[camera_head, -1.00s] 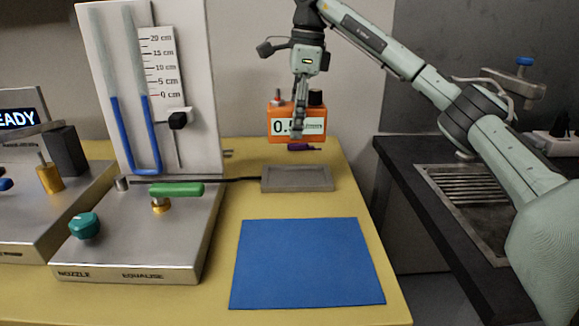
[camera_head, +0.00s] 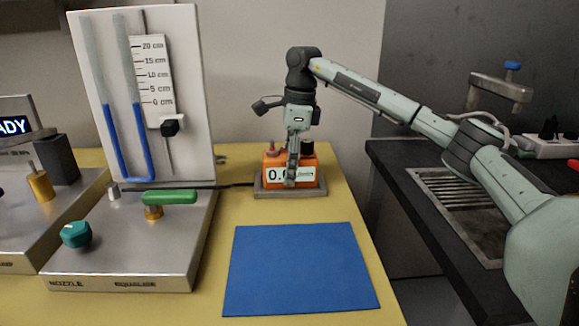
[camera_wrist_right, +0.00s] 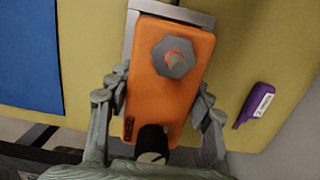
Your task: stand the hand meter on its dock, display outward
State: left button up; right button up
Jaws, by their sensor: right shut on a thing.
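The orange hand meter (camera_head: 309,162) stands upright at the grey dock (camera_head: 262,191) near the back of the yellow table. Its white display faces the head camera, partly covered by a finger. In the head view it looks seated on the dock; the exact contact is hidden. My right gripper (camera_head: 292,180) is shut on the meter. In the right wrist view the meter (camera_wrist_right: 165,90) shows from above between the two fingers (camera_wrist_right: 160,98), with part of the dock (camera_wrist_right: 190,14) beyond it. My left gripper is not in view.
A blue mat (camera_head: 298,272) lies in front of the dock. A manometer board (camera_head: 185,60) and a metal base with a green lever (camera_head: 170,197) stand left. A purple object (camera_wrist_right: 258,104) lies beside the meter. A dark counter with a sink (camera_head: 450,205) is right.

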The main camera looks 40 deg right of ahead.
jog(key=shift+f, duration=0.1)
jog(key=o, duration=1.5)
jog(key=r, duration=0.8)
jog(key=d+r, duration=0.1)
jog(key=r, duration=0.3)
jog(key=shift+s+d+r, duration=0.1)
jog(key=shift+s, duration=0.25)
